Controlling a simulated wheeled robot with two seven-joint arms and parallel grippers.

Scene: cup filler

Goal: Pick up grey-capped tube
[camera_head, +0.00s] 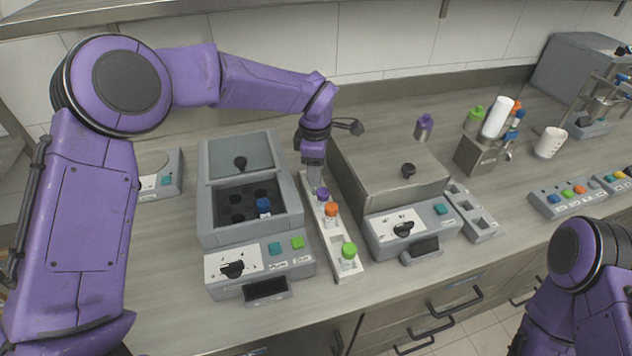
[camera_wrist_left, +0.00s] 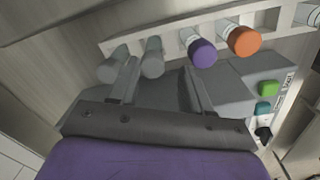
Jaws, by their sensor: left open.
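A white tube rack (camera_head: 349,271) stands between two grey machines. Two grey-capped tubes sit at one end of it in the left wrist view, one (camera_wrist_left: 152,66) nearly between my finger lines and one (camera_wrist_left: 108,70) beside the left finger. In the head view my gripper hides that end. A purple-capped tube (camera_wrist_left: 202,54) and an orange-capped tube (camera_wrist_left: 243,41) stand along the same row. My left gripper (camera_head: 314,178) is open above the rack's far end, its fingers (camera_wrist_left: 160,72) pointing toward the tubes; contact cannot be told. My right gripper is out of view.
A green-capped tube (camera_head: 348,253) is at the rack's near end. An open machine with a blue-capped tube (camera_head: 264,207) stands left of the rack, a closed-lid machine (camera_head: 385,176) right. An empty-looking rack (camera_head: 472,210) lies farther right. A white cup (camera_head: 550,142) stands beyond.

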